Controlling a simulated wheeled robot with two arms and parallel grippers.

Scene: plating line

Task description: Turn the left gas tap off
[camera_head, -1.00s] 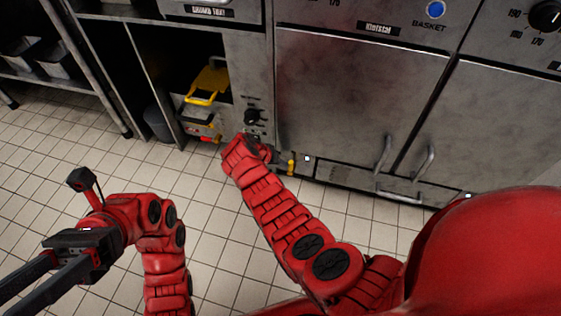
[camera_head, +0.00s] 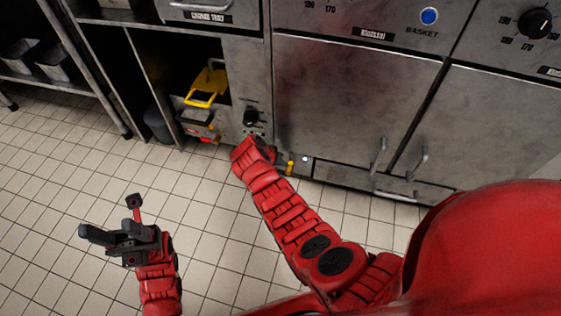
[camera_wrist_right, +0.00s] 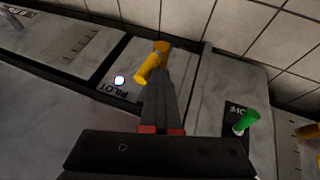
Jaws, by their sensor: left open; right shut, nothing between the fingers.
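A yellow gas tap (camera_head: 291,165) sits low on the steel fryer front in the head view. In the right wrist view the yellow tap (camera_wrist_right: 152,64) lies beside a "PILOT" label, its lever slanted. My right gripper (camera_wrist_right: 160,74) is shut and empty, its fingertips right beside that lever; I cannot tell whether they touch. A green-handled tap (camera_wrist_right: 246,121) is further right in that view. Which tap counts as the left one is not clear from the frames. My left gripper (camera_head: 96,240) is open and empty above the floor.
Steel door handles (camera_head: 378,156) stick out to the right. The tiled floor (camera_head: 80,170) is clear.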

